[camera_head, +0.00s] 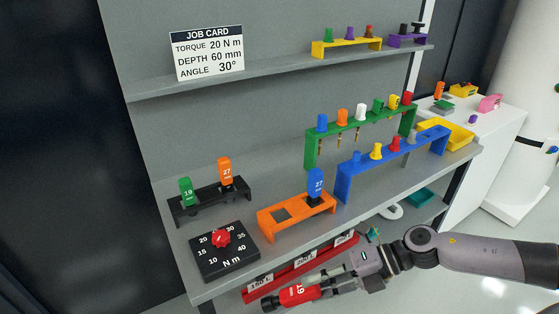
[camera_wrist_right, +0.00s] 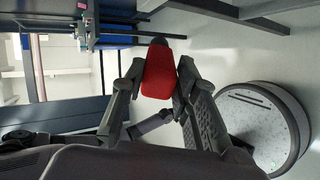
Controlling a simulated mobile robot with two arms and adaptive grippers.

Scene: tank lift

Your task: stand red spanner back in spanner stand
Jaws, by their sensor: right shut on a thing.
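The red spanner (camera_head: 299,293), with a red numbered handle and a dark end, is in my right gripper (camera_head: 325,286). It lies roughly level, dark end to the left, in front of and below the bench's front edge. In the right wrist view the red handle (camera_wrist_right: 158,74) is between the two fingers (camera_wrist_right: 160,85). A black stand (camera_head: 208,204) on the bench holds a green piece (camera_head: 186,191) and an orange piece (camera_head: 226,171) upright. An orange stand (camera_head: 290,217) holds a blue piece (camera_head: 316,186) and shows a dark square patch at its left. I cannot tell which is the spanner stand.
A torque dial (camera_head: 222,250) sits at the bench's front left. Red labelled drawers or bins (camera_head: 300,268) are below the front edge. A green rack (camera_head: 311,150) and a blue rack (camera_head: 343,185) with several tools stand to the right. A shelf (camera_head: 280,72) runs above.

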